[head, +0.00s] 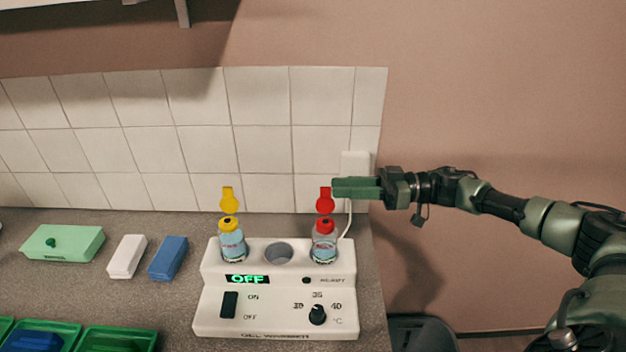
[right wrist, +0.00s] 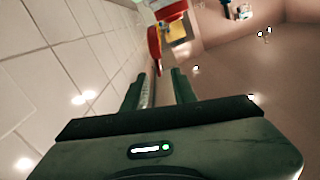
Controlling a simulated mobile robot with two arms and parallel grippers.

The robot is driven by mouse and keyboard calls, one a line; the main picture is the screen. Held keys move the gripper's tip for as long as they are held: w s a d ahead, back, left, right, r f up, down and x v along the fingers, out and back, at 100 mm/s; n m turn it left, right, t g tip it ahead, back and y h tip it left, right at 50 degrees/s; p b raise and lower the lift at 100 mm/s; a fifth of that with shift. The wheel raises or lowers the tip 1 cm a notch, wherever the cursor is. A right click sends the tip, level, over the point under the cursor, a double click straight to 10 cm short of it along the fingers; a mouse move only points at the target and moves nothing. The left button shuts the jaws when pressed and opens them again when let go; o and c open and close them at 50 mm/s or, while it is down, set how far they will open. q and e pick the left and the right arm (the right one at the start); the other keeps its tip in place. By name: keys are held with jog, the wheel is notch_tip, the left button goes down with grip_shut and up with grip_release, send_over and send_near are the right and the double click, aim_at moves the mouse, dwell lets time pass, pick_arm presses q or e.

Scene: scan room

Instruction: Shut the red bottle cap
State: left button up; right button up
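The red bottle cap (head: 325,199) stands open, upright above its red-collared bottle (head: 324,243), which sits in the right hole of the white gel warmer (head: 275,318). My right gripper (head: 336,188) is level with the cap's upper part, just to its right, with its fingers pointing left. In the right wrist view the red cap (right wrist: 154,50) is beyond the fingertips of the gripper (right wrist: 160,77). The two fingers are apart with nothing held between them. I cannot tell whether a fingertip touches the cap. My left gripper is not in view.
A second bottle (head: 232,244) with an open yellow cap (head: 229,201) stands in the left hole; the middle hole (head: 279,253) is empty. A tiled wall (head: 255,95) and a white socket (head: 355,162) with a cable are close behind. Boxes and green trays (head: 118,339) lie left.

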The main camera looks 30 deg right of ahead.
jog(key=p+x, duration=0.3)
jog(key=x, duration=0.4)
jog(key=shift+f, duration=0.1)
grip_shut()
